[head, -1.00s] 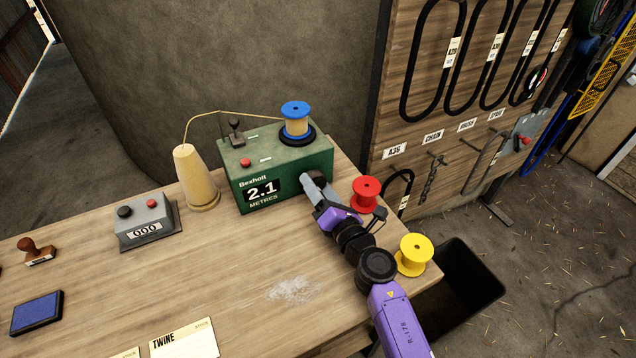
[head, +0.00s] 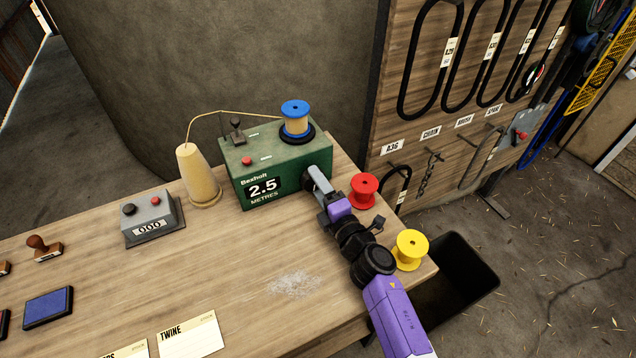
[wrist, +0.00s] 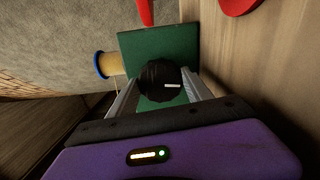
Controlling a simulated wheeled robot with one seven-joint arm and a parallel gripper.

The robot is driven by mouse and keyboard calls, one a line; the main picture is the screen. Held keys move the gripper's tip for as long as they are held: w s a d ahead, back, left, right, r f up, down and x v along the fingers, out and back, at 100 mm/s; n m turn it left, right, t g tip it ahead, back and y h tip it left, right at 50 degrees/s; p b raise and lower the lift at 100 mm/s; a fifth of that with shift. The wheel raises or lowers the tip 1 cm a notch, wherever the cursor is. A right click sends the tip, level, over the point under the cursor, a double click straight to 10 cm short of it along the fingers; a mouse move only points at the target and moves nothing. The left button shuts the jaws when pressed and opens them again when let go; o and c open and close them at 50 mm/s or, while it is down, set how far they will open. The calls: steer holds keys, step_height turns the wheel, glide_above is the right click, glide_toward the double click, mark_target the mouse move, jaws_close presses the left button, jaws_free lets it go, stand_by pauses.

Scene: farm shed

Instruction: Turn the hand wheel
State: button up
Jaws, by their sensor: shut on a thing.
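The green winding machine (head: 275,175) stands on the bench and its display reads 2.5 metres. The black round hand wheel (wrist: 160,82) with a pale mark is on the machine's end face in the wrist view. My gripper (head: 318,180) is at that end face, with its two fingers on either side of the wheel, shut on it. In the head view the gripper mostly hides the wheel. A blue spool (head: 296,118) wound with twine sits on top of the machine, and the twine runs to a tan cone (head: 198,175) on the left.
A red spool (head: 364,190) stands close beside my arm and a yellow spool (head: 410,249) near the bench's right edge. A grey counter box (head: 150,218) is on the left. A dark bin (head: 465,275) stands on the floor.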

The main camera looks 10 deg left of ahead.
steer(key=shift+f, duration=0.1)
stand_by(0.4)
steer(key=o, duration=1.4)
